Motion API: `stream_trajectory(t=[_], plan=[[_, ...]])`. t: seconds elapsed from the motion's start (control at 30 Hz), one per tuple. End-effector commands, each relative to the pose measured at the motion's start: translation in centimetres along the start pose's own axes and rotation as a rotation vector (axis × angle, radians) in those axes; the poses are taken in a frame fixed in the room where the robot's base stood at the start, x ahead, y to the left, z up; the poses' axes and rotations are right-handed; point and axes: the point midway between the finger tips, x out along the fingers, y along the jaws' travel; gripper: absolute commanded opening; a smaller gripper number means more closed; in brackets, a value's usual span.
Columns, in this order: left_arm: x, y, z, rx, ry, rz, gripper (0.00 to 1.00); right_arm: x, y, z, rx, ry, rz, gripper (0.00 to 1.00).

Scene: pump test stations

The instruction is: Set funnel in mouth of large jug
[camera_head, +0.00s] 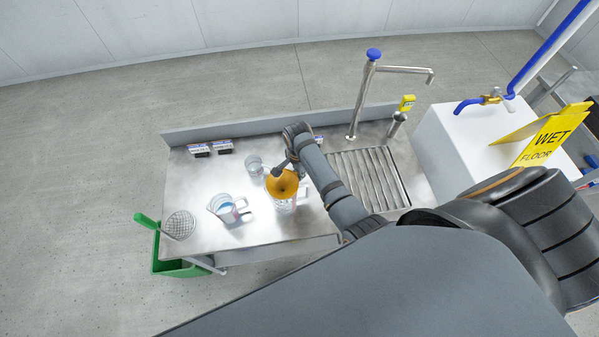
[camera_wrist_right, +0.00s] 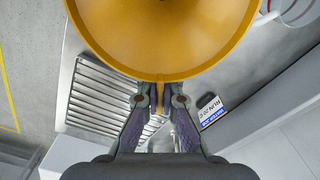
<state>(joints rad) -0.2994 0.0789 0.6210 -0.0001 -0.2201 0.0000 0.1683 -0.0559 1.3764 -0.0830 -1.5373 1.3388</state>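An orange funnel (camera_head: 283,185) shows above the large clear jug (camera_head: 285,205) on the steel counter, covering most of the jug's mouth. Whether its spout is inside the mouth is hidden. In the right wrist view, the fingers of my right gripper (camera_wrist_right: 160,98) are closed on a narrow tab at the rim of the funnel (camera_wrist_right: 160,40), whose wide bowl fills the top. My left gripper is not in view.
A smaller jug (camera_head: 226,208) with bluish liquid stands left of the large jug, and a clear beaker (camera_head: 254,167) behind it. A mesh strainer (camera_head: 179,225) lies at the counter's left edge above a green bin (camera_head: 172,264). A tap (camera_head: 362,88) and drain grate (camera_head: 368,178) are to the right.

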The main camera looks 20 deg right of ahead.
Motion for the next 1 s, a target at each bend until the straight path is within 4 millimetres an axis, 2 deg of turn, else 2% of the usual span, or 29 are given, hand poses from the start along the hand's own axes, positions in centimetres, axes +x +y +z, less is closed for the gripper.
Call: stream_trajectory(t=[0.3, 0.5, 0.53, 0.73, 0.9, 1.0], plan=[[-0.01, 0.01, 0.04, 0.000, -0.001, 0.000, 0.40, -0.03, 0.00, -0.01, 0.000, 0.000, 0.000, 0.00], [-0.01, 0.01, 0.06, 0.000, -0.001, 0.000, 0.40, -0.03, 0.00, -0.01, 0.000, 0.000, 0.000, 0.29], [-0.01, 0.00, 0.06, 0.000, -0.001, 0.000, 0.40, -0.03, 0.00, -0.01, 0.000, 0.000, 0.000, 0.32], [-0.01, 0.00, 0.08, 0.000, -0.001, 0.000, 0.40, -0.03, 0.00, 0.00, 0.000, 0.000, 0.000, 0.32], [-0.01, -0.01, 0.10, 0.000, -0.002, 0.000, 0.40, -0.02, 0.01, 0.00, 0.000, 0.000, 0.001, 0.54], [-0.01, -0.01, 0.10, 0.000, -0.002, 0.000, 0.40, -0.02, 0.01, 0.00, 0.000, 0.000, 0.000, 0.55]])
